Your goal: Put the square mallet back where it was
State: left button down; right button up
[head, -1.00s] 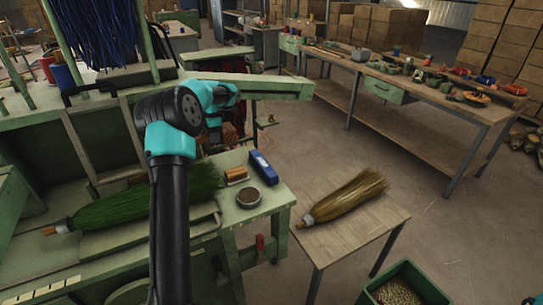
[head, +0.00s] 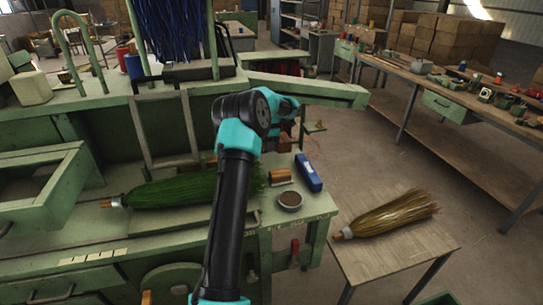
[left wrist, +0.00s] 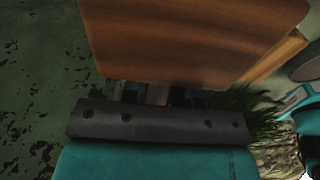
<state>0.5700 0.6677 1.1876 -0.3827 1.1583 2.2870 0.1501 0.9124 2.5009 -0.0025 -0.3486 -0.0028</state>
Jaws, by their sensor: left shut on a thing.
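The square mallet shows as a large brown wooden block (left wrist: 190,40) filling the top of the left wrist view. My left gripper (left wrist: 155,94) is shut on it; the fingertips are mostly hidden under the block. In the head view my left gripper (head: 288,128) is above the back of the green bench (head: 285,232), largely hidden by my own wrist. A small brown patch (head: 285,146) below it may be part of the mallet; I cannot tell for sure. My right gripper is in neither current view.
On the bench lie a green broom (head: 180,190), a copper-coloured spool (head: 281,176), a blue box (head: 308,172) and a round bowl (head: 289,200). A straw broom (head: 395,213) lies on the small table (head: 375,262) at right. Blue fibres (head: 175,28) hang behind.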

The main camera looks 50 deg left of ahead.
aim_at(269, 161)
pick_arm(q)
jog(key=shift+f, duration=0.15)
jog(key=shift+f, duration=2.5)
jog(key=shift+f, duration=0.1)
jog(key=c, duration=0.9)
grip_release()
jog(key=r, duration=1.2)
jog(key=shift+w+d+r, duration=0.1)
jog(key=shift+w+d, duration=0.1)
jog(key=shift+w, duration=0.2)
